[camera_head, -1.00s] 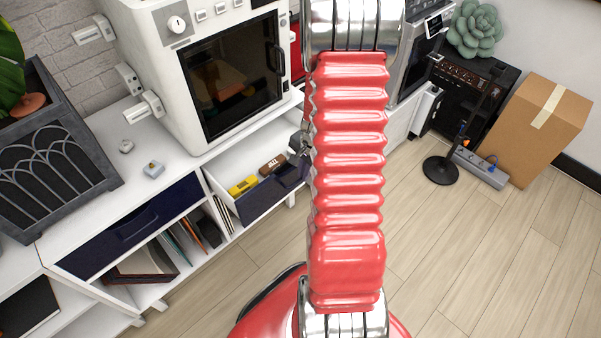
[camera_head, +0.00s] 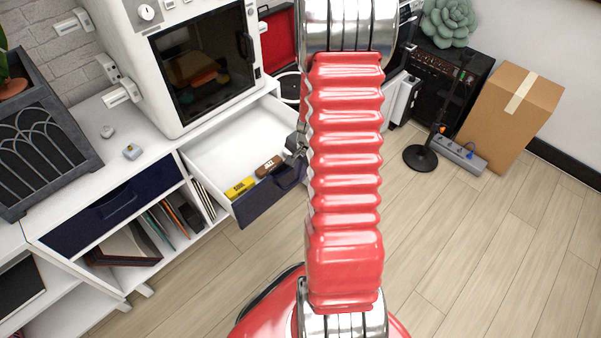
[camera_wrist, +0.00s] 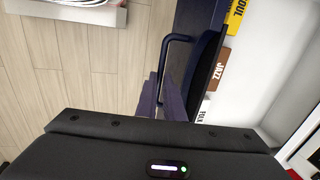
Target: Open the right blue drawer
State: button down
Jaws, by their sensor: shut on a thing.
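The right blue drawer (camera_head: 257,209) is pulled well out of the white cabinet, its white inside exposed. Its dark blue front also shows in the wrist view (camera_wrist: 190,20). My gripper (camera_head: 297,148) is at the right part of this front, mostly hidden behind my red arm. In the wrist view my gripper (camera_wrist: 167,98) reaches the drawer's bar handle (camera_wrist: 168,55) and is shut on it. The exact contact is hard to make out. Inside the drawer lie a yellow item (camera_head: 240,187) marked SOUL and a brown item (camera_head: 268,166) marked JAZZ.
The left blue drawer (camera_head: 110,208) is closed. A white machine (camera_head: 150,75) with a dark window stands on the cabinet top. A cardboard box (camera_head: 508,115), power strip (camera_head: 460,157) and black round-based stand (camera_head: 421,158) are at the right. The wooden floor in front is clear.

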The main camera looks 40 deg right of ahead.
jog(key=shift+d, duration=0.2)
jog(key=c, duration=1.9)
grip_release()
jog(key=shift+a, duration=0.15)
jog(key=shift+o, duration=0.2)
jog(key=shift+r, duration=0.15)
notch_tip(320, 180, up, 13)
jog(key=s, duration=0.2)
jog(key=shift+s, duration=0.25)
jog(key=shift+r, duration=0.1)
